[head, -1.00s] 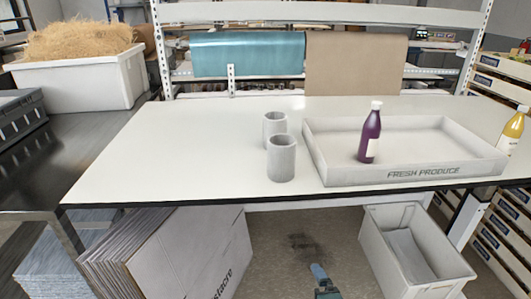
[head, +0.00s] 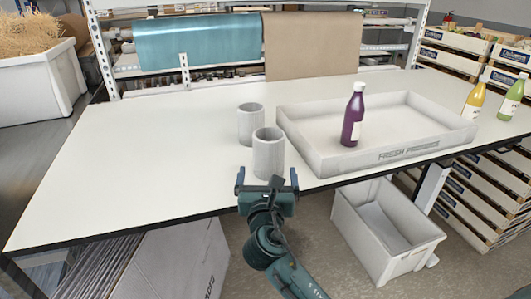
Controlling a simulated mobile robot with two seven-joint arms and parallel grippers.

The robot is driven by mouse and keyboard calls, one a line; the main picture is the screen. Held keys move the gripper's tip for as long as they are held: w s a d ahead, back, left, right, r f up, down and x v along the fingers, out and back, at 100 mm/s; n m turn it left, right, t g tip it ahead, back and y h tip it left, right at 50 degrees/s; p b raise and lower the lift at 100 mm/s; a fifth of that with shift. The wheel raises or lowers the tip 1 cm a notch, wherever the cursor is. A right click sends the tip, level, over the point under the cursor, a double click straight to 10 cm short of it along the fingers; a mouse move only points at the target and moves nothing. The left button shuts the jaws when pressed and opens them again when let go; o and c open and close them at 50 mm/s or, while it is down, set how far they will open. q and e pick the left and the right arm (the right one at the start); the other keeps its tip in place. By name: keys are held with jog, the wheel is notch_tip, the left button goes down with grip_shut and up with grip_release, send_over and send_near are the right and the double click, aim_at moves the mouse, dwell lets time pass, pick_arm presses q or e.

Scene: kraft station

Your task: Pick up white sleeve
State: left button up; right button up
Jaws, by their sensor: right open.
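Two white-grey sleeves stand upright on the white table (head: 130,165), left of the produce tray. The nearer sleeve (head: 268,155) is a short open-topped cylinder. The farther sleeve (head: 250,122) stands just behind it and to the left, partly covered by it. My right gripper (head: 267,180) is open and empty at the table's front edge, its two fingers spread just in front of the nearer sleeve. My left gripper is not in view.
A white "Fresh Produce" tray (head: 310,155) holds a purple bottle (head: 352,118) right of the sleeves. A yellow bottle (head: 473,102) and a green bottle (head: 511,102) stand at the right. A white bin (head: 385,240) is below the table. The table's left side is clear.

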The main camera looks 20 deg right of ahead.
aim_at(268, 160)
jog(key=x, duration=0.5)
jog(key=shift+r+x, duration=0.15)
jog(key=shift+x, duration=1.15)
jog(key=shift+r+x, duration=0.1)
jog(key=shift+x, duration=1.2)
jog(key=shift+c, duration=0.4)
jog(key=c, duration=0.7)
